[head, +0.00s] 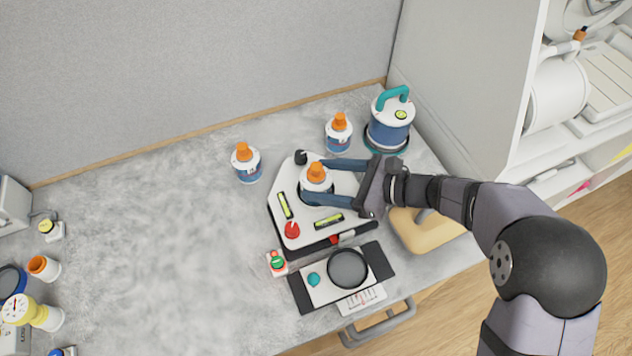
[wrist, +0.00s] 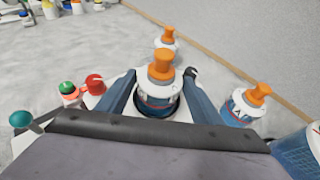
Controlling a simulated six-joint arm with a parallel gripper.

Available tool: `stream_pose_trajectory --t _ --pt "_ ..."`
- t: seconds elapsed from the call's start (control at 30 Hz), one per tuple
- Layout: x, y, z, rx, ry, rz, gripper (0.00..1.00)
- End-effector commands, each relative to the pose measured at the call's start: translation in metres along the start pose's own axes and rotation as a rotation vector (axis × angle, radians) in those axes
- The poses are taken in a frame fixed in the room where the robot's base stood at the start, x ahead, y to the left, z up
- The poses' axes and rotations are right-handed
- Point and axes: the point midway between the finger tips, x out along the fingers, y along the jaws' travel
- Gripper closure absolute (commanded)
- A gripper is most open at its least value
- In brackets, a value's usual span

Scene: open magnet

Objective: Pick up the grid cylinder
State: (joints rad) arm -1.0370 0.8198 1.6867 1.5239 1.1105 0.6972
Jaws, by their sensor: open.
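Three similar white-and-blue cylinders with orange caps show in the head view; I cannot tell by label which is the grid cylinder. One cylinder (head: 316,179) stands upright on the white triangular plate (head: 281,220). My gripper (head: 315,182) is open, with its blue fingers on either side of this cylinder. In the wrist view the same cylinder (wrist: 159,92) stands between the fingers, its lower part partly hidden. A second cylinder (head: 246,163) stands left of the plate, a third (head: 338,133) behind it. A larger cylinder with a teal handle (head: 389,127) stands at the back right.
The plate carries two green levels, a red knob (head: 292,230) and a black knob (head: 300,157). A device with a round dark disc (head: 347,268) lies in front. A beige block (head: 422,232) is under my arm. The table's left middle is clear.

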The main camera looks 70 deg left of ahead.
Motion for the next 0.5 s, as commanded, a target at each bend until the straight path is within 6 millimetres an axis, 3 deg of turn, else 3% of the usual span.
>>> stream_pose_trajectory --t 0.5 --pt "0.054 0.001 0.001 0.0 0.001 0.003 0.4"
